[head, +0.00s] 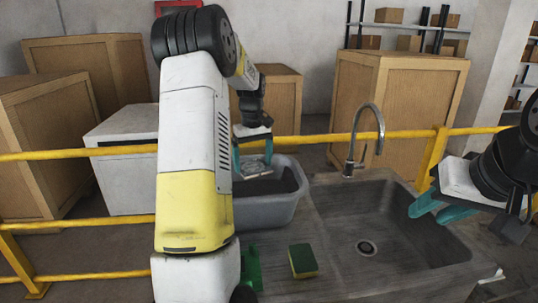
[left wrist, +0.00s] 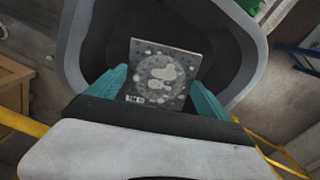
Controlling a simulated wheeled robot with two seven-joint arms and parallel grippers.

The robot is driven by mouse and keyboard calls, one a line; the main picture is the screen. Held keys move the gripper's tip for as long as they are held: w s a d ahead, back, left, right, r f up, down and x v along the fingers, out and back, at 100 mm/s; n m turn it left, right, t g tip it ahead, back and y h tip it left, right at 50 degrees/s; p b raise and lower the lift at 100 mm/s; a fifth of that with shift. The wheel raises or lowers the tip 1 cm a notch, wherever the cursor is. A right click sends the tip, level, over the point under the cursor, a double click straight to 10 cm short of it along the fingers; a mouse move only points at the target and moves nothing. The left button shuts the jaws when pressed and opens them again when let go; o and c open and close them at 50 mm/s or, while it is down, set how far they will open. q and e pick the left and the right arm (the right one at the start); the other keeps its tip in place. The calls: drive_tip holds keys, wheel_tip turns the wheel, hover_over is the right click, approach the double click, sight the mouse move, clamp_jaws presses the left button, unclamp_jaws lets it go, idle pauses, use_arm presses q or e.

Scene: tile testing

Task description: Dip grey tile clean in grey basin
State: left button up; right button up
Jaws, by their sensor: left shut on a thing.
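The grey tile (left wrist: 160,74), with a pale speckled pattern, is gripped between the teal fingers of my left gripper (left wrist: 158,88) in the left wrist view. In the head view my left gripper (head: 252,158) points down at the back left of the grey basin (head: 268,211), with the tile (head: 254,168) between its fingers. The basin's inside is dark. The tile is over or in its opening; I cannot tell whether it touches the contents. My left arm hides the basin's left side. My right gripper (head: 440,209) is open and empty over the right of the sink.
A sink (head: 345,218) with a curved tap (head: 367,125) is right of the basin. A green and yellow sponge (head: 303,261) lies on the counter in front, beside a green object (head: 251,268). A yellow rail (head: 310,139) runs behind, with wooden crates (head: 395,105) beyond.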

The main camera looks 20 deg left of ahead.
sight(254, 167)
use_arm(q)
drive_tip(key=shift+f, duration=3.85)
drive_tip(key=shift+r, duration=4.95)
drive_tip(key=shift+r, duration=2)
drive_tip(key=shift+d, duration=0.1)
